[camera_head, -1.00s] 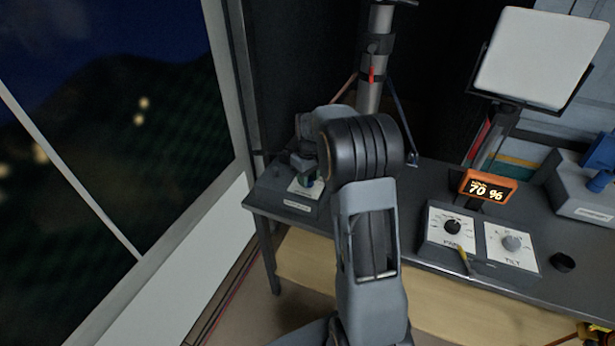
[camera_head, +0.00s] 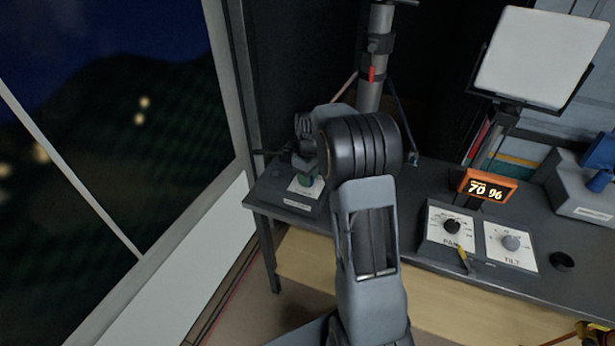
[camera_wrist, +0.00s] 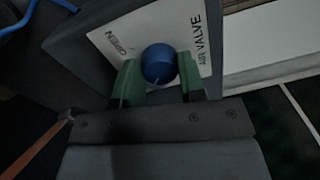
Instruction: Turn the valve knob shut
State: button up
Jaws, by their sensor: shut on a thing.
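The valve knob (camera_wrist: 158,62) is a blue round knob on a white plate (camera_wrist: 116,28) marked "OPEN" and "AIR VALVE" in the wrist view. A light pointer line on the knob points toward the bottom left of that view. My gripper (camera_wrist: 160,78) has its two green fingers on either side of the knob, shut on it. In the head view my gripper (camera_head: 305,178) is over the grey valve box (camera_head: 290,200) at the left end of the desk. My arm hides much of it there, and the knob is not clear.
A box with a black "PAN" knob (camera_head: 452,226) and a grey "TILT" knob (camera_head: 511,242) is right of my arm. An orange display (camera_head: 487,187) reads 70 %. A pole (camera_head: 372,80) stands behind my arm. A window (camera_head: 120,120) is at left.

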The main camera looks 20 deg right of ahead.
jog(key=o, duration=0.9)
jog(key=shift+r, duration=0.1)
jog(key=r, duration=1.3)
jog(key=shift+w+d+r, duration=0.15)
jog(key=shift+d+r, duration=0.05)
jog(key=shift+r, duration=0.15)
